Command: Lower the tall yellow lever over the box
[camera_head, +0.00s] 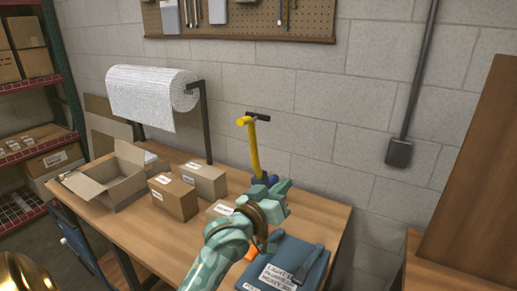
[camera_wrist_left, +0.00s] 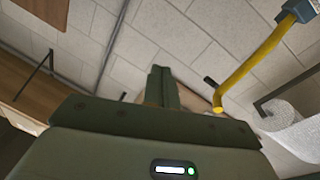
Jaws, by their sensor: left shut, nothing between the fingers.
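The tall yellow lever (camera_head: 254,148) stands nearly upright on a blue base (camera_head: 264,180) at the back right of the workbench, with a short black crossbar at its top. In the left wrist view the lever (camera_wrist_left: 256,60) runs slanting at upper right, clear of the fingers. My left gripper (camera_head: 280,192) is shut and empty, in front of and below the lever's top in the head view. A small cardboard box (camera_head: 219,209) is partly hidden behind my left arm. In the left wrist view the shut fingers (camera_wrist_left: 162,85) point up at centre. My right gripper is out of view.
Two closed cartons (camera_head: 174,197) (camera_head: 205,180) and an open carton (camera_head: 103,183) stand on the left of the workbench (camera_head: 170,240). A blue labelled case (camera_head: 290,262) lies at front right. A paper roll (camera_head: 150,92) hangs on a black stand behind.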

